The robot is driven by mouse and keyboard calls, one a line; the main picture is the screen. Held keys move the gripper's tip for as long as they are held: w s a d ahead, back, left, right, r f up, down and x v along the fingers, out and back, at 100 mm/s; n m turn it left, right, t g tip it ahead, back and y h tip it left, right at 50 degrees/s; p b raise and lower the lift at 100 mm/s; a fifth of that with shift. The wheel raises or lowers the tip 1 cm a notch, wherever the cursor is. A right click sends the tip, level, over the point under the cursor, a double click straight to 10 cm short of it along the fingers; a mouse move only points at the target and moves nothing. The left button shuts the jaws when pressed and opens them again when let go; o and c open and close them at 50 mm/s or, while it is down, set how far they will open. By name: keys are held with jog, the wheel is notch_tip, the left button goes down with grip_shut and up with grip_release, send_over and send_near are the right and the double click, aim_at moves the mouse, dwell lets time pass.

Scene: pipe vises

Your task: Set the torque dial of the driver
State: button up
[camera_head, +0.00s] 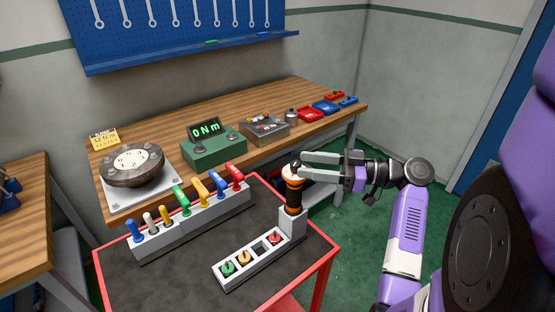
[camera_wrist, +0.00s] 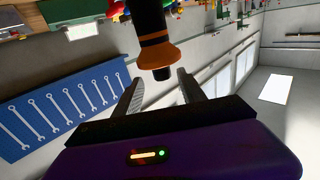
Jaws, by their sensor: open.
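The driver (camera_head: 294,192), black with orange bands, stands upright in a grey holder (camera_head: 292,222) at the cart's right edge. Its top is a wider orange and pale collar with a dark tip. My gripper (camera_head: 302,167) is open and comes in from the right, level with the driver's top. In the wrist view the driver (camera_wrist: 150,28) hangs upside down, its orange collar and dark tip close to the gap between the fingers (camera_wrist: 159,80). I cannot tell whether a finger touches it. No dial markings are readable.
On the bench are a green meter (camera_head: 212,147) reading 0 Nm, a yellow card (camera_head: 104,139) seeming to say 12 Nm, and a round fixture (camera_head: 132,165). The cart holds a rack of coloured handles (camera_head: 190,222) and a slotted tray (camera_head: 222,277) with green, yellow and red pieces.

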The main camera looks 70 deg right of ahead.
aim_at(291, 163)
jog(key=w, duration=0.2)
jog(key=w+p, duration=0.1)
jog(key=w, duration=0.1)
jog(key=w+a+p, duration=0.1)
jog(key=w, duration=0.1)
jog(key=shift+w, duration=0.25)
grip_shut()
